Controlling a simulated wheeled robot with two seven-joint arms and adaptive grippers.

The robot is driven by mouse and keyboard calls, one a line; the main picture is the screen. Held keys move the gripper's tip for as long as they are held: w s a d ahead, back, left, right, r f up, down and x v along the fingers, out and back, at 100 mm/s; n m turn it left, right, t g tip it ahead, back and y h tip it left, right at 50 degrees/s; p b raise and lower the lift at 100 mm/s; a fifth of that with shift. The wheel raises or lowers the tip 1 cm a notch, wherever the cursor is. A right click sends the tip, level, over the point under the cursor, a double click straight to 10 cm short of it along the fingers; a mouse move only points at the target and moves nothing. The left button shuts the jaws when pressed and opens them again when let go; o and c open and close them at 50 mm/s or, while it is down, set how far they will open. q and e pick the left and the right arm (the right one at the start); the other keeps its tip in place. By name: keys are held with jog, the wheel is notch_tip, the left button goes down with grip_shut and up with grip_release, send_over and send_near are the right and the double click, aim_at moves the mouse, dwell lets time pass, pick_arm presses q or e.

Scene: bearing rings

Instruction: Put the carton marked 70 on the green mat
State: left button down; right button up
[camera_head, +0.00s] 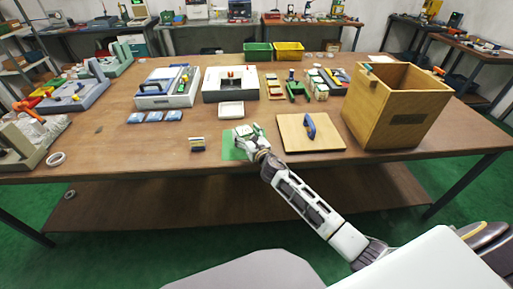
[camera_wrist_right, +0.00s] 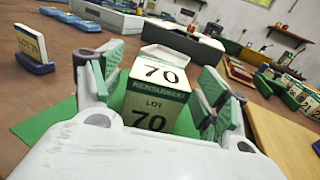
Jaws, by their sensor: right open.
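The carton marked 70 (camera_wrist_right: 157,98) shows in the right wrist view, white with green bands and black "LOT 70" print. It stands upright on the green mat (camera_wrist_right: 38,128), between the fingers of my right gripper (camera_wrist_right: 163,72). The fingers are spread, with a gap at the carton's right side; contact on the left is hard to tell. In the head view my right gripper (camera_head: 246,131) is over the mat (camera_head: 231,153) and largely hides the carton. My left gripper is not in view.
A card reading LOT 70 (camera_wrist_right: 31,43) stands in a blue holder left of the mat. A wooden board with a blue handle (camera_head: 310,126) lies right of the mat, beside an open wooden box (camera_head: 396,107). A white tray (camera_head: 231,110) lies behind.

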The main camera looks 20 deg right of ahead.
jog(key=shift+s, duration=0.85)
jog(key=shift+s+d, duration=0.2)
jog(key=shift+s, duration=0.95)
jog(key=shift+s+d, duration=0.1)
jog(key=shift+s, duration=0.65)
jog(key=shift+s+d, duration=0.1)
jog(key=shift+s, duration=1.7)
jog(key=shift+s+d, duration=0.15)
jog(key=shift+s, duration=0.45)
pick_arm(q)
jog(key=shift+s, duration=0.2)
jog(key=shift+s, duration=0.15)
